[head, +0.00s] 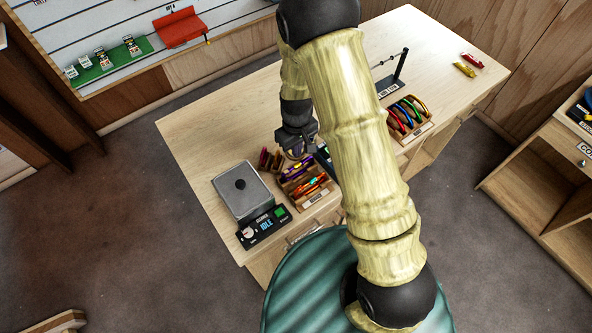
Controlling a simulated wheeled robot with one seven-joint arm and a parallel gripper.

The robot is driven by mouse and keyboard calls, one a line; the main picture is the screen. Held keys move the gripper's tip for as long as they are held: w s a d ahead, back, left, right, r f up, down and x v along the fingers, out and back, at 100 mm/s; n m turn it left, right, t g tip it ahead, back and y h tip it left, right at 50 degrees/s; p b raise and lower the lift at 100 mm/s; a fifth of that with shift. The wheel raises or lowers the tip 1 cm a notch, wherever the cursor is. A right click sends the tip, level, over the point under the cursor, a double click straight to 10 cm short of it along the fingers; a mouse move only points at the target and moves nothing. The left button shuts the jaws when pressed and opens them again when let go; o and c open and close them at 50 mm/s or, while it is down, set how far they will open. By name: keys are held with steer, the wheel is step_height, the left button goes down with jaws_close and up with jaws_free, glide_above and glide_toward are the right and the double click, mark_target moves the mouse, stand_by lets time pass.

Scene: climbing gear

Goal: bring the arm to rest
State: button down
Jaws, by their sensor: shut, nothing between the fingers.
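My arm (350,120) crosses the middle of the head view, from the base at the bottom up over the wooden table and back down at the far side. My gripper (296,153) is at its end, shut and empty, pointing down over the table close to the small wooden trays. The fingertips are small and partly dark against the trays; I cannot tell whether they touch anything. The arm hides part of the table's middle.
The wooden table (215,125) carries a grey scale (242,190), a tray of coloured gear (308,187), a carabiner tray (408,118) and a black stand (392,82). Red and yellow items (465,68) lie at the far right. A shelf unit (545,180) stands right.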

stand_by(0.4)
steer(key=s+d+r+m+t+b, duration=0.2)
steer(key=s+d+r+m+b, duration=0.4)
steer(key=s+d+r+b, duration=0.3)
steer(key=s+d, duration=0.3)
steer(key=d, duration=0.1)
steer(key=shift+s+d+m+t+b, duration=0.2)
steer(key=shift+d+m+t+b, duration=0.1)
steer(key=shift+m+b, duration=0.1)
stand_by(0.6)
